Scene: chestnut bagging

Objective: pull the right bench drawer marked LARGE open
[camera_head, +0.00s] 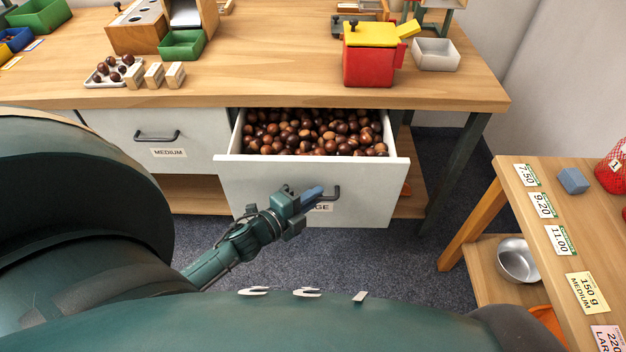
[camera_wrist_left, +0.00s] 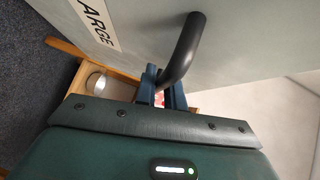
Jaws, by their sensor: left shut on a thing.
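The right bench drawer (camera_head: 371,190) is pulled out from the bench and full of brown chestnuts (camera_head: 318,134). Its label (camera_head: 324,207) is partly hidden by my gripper; "GE" shows in the head view, and "ARGE" shows on the label (camera_wrist_left: 98,20) in the left wrist view. My left gripper (camera_head: 312,196) is at the drawer front, shut on the dark bar handle (camera_head: 337,193). In the left wrist view the handle (camera_wrist_left: 186,45) runs down between the blue fingers (camera_wrist_left: 163,88). My right gripper is not in view.
The closed MEDIUM drawer (camera_head: 190,159) is to the left. A red bin with a yellow lid (camera_head: 370,62) and a white tray (camera_head: 437,55) stand on the bench (camera_head: 270,92). A side table (camera_head: 519,212) with price cards and a metal bowl (camera_head: 516,262) below is at right. Carpet is free between.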

